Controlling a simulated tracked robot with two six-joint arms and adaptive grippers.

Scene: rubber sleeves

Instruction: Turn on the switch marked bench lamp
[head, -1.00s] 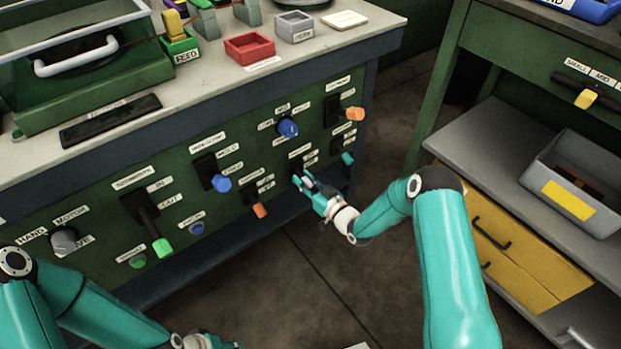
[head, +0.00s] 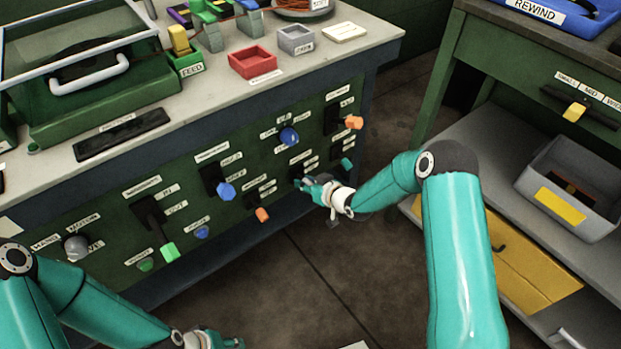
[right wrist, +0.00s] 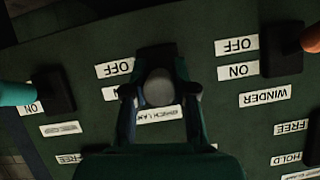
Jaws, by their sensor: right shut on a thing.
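The bench lamp switch has a round grey knob (right wrist: 160,88) on a dark plate, with a partly readable label (right wrist: 158,114) beside it in the right wrist view. Upside-down OFF (right wrist: 114,68) and ON labels stand to its left in that view. My right gripper (head: 308,184) is at the green panel (head: 110,232) in the head view. Its fingers (right wrist: 158,92) are shut on the knob, one on each side. In the head view the gripper hides most of this switch. My left gripper (head: 228,342) is at the bottom edge, cut off, away from the panel.
The winder switch (right wrist: 283,48) with an orange knob is close on the right in the wrist view. A teal knob (right wrist: 14,93) is close on the left. More levers and knobs line the panel. A green drawer bench (head: 470,50) stands at the right, with open floor between.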

